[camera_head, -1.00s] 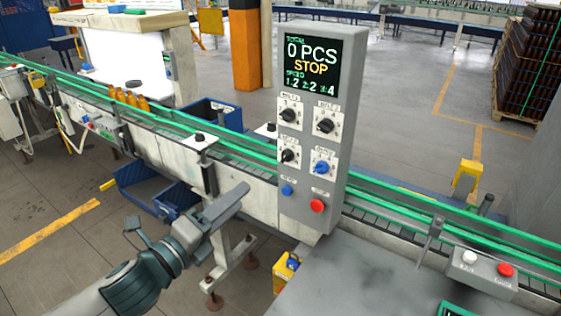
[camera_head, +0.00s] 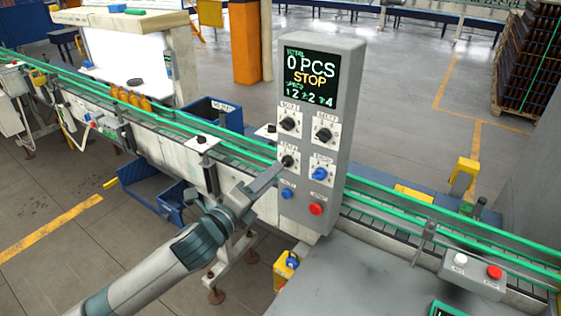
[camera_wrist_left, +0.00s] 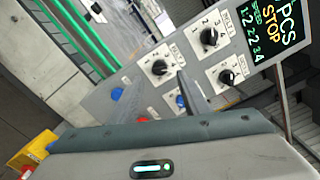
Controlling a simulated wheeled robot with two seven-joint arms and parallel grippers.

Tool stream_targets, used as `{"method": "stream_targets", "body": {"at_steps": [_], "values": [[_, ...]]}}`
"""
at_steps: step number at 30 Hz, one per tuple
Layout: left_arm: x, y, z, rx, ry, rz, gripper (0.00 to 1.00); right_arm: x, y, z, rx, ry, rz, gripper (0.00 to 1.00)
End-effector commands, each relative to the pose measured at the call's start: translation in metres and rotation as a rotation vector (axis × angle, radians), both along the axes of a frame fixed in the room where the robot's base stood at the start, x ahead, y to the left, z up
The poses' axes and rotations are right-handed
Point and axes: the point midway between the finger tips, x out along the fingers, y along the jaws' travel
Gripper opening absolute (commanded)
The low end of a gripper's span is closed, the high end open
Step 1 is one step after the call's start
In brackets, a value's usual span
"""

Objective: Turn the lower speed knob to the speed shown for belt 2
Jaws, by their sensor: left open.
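The grey control panel (camera_head: 346,110) stands upright by the conveyor. Its screen (camera_head: 311,77) reads 0 PCS, STOP, and speeds 1:2, 2:2, 3:4. Below are two upper black knobs, left (camera_head: 289,124) and right (camera_head: 324,133). The lower black knob (camera_head: 288,160) sits at lower left, beside a blue knob (camera_head: 320,173); it also shows in the left wrist view (camera_wrist_left: 160,67). Its exact setting is too small to tell. My left gripper (camera_head: 274,175) is open, its fingertips just left of and close to the lower black knob; contact cannot be told. My right gripper is out of view.
A blue button (camera_head: 287,194) and a red button (camera_head: 316,209) sit low on the panel. The green-railed conveyor (camera_head: 395,222) runs behind. A grey table (camera_head: 350,280) lies in front, with a small button box (camera_head: 474,270) at right.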

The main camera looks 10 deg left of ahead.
Motion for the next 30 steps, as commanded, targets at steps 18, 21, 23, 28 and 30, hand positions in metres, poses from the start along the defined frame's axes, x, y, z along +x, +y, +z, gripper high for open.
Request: {"method": "stream_targets", "body": {"at_steps": [18,21,23,28,30], "values": [[0.048,-0.025,0.000,0.000,0.000,0.000,0.42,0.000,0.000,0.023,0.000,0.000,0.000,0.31],[0.048,-0.025,0.000,0.000,0.000,0.000,0.42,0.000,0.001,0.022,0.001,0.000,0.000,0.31],[0.048,-0.024,0.000,0.000,0.000,0.000,0.42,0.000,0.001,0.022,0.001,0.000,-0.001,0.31],[0.048,-0.024,0.000,0.000,0.000,0.000,0.09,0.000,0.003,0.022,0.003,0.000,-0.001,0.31],[0.048,-0.024,0.000,0.000,0.000,0.000,0.01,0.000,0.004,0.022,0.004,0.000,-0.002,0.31]]}}
